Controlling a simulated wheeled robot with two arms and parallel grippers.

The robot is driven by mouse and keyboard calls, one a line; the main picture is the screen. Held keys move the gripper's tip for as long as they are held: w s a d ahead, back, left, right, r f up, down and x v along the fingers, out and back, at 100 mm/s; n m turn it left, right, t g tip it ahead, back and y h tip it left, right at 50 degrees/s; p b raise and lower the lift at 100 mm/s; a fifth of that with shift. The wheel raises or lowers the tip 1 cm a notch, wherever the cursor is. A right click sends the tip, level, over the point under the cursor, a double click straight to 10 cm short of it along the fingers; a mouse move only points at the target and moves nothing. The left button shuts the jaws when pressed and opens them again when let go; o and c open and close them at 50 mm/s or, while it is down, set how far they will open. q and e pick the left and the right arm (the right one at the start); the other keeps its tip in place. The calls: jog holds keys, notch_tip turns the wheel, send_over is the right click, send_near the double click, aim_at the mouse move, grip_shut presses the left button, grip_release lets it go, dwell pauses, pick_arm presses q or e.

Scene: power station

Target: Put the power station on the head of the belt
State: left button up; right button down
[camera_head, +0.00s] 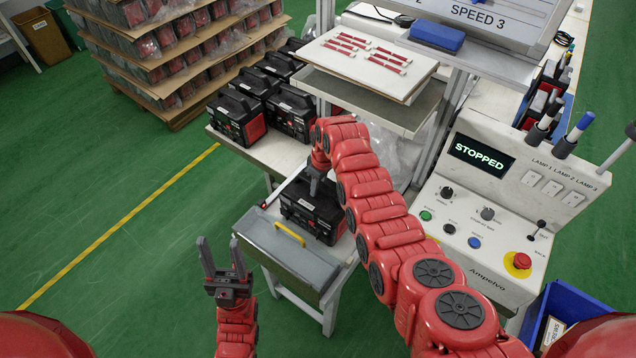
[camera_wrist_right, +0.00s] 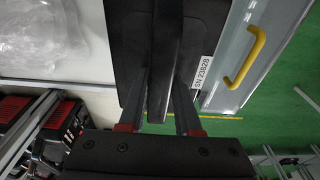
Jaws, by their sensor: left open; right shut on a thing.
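In the right wrist view the fingers of my right gripper (camera_wrist_right: 160,105) are on either side of the handle of the power station (camera_wrist_right: 203,40). I cannot tell whether its base touches the surface. My left gripper (camera_head: 222,262) is open and empty, above the floor left of the grey box.
Several other power stations (camera_head: 238,117) stand farther back on the belt. The grey box (camera_head: 290,250) with its yellow handle (camera_head: 289,234) is at the front end. A control panel (camera_head: 490,215) reading STOPPED is at right. A shelf (camera_head: 365,62) hangs above the belt.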

jog(key=c, duration=1)
grip_release()
jog(key=shift+w+r, duration=0.1)
jog(key=o, duration=0.4)
jog(key=shift+r, duration=0.1)
jog(key=shift+r, duration=0.2)
jog(key=r+b, duration=0.1)
jog(key=r, duration=0.1)
jog(key=r+b, duration=0.1)
jog(key=r, duration=0.1)
jog(key=d+r, duration=0.1)
jog(key=r, duration=0.2)
jog(key=shift+s+b, duration=0.4)
jog(key=r+p, duration=0.2)
jog(key=r, duration=0.1)
jog(key=r+p, duration=0.1)
jog(key=shift+s+d+r, duration=0.2)
jog(key=shift+s+d, duration=0.05)
jog(key=shift+s, duration=0.05)
